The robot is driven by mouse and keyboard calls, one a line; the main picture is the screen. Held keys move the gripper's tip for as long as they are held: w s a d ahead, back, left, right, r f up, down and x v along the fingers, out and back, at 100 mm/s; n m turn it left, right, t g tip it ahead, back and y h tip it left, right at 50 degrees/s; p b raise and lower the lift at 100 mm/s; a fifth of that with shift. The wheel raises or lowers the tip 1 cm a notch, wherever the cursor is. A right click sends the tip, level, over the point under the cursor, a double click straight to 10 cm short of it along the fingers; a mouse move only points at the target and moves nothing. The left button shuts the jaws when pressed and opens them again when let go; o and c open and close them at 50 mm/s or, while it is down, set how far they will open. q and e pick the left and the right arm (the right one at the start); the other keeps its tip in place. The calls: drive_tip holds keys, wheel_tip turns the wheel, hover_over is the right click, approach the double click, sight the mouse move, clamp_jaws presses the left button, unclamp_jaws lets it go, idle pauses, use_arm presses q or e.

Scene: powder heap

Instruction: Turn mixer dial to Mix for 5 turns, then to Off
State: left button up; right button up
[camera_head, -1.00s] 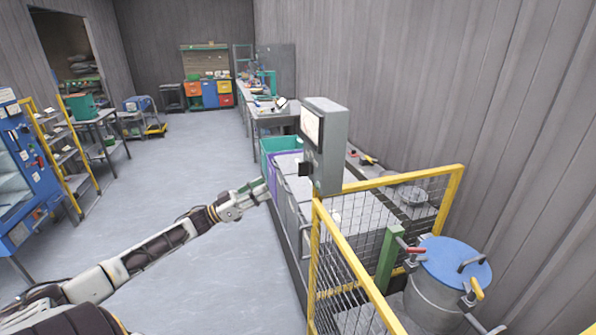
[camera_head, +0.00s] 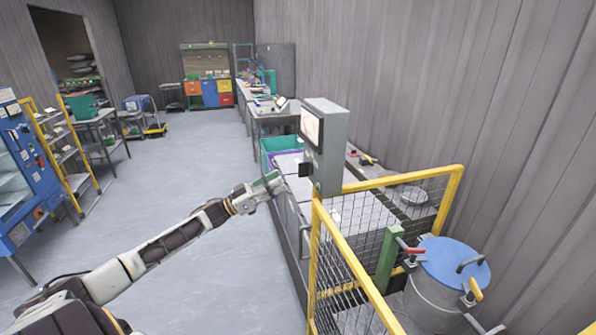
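The mixer's grey control box (camera_head: 328,148) stands on a post at the corner of the yellow guard rail, with a pale panel on its left face. A dark dial (camera_head: 305,170) sticks out low on that face. My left gripper (camera_head: 279,184) is just left of the dial and slightly lower, apart from it in the picture. Its fingers are small and seen from behind, so I cannot tell whether they are open or shut. The drum with a blue lid (camera_head: 452,264) stands inside the guard at the lower right. My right gripper is out of view.
The yellow rail (camera_head: 352,262) with wire mesh runs below the box and around the drum. A green bin (camera_head: 277,145) and benches stand behind the gripper. Open grey floor (camera_head: 195,165) lies left; a blue cabinet (camera_head: 30,165) stands far left.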

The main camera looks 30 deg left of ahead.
sight(305, 170)
use_arm(q)
drive_tip(key=p+x, duration=0.1)
drive_tip(key=x, duration=0.7)
drive_tip(key=shift+w+d, duration=0.2)
idle(0.4)
clamp_jaws()
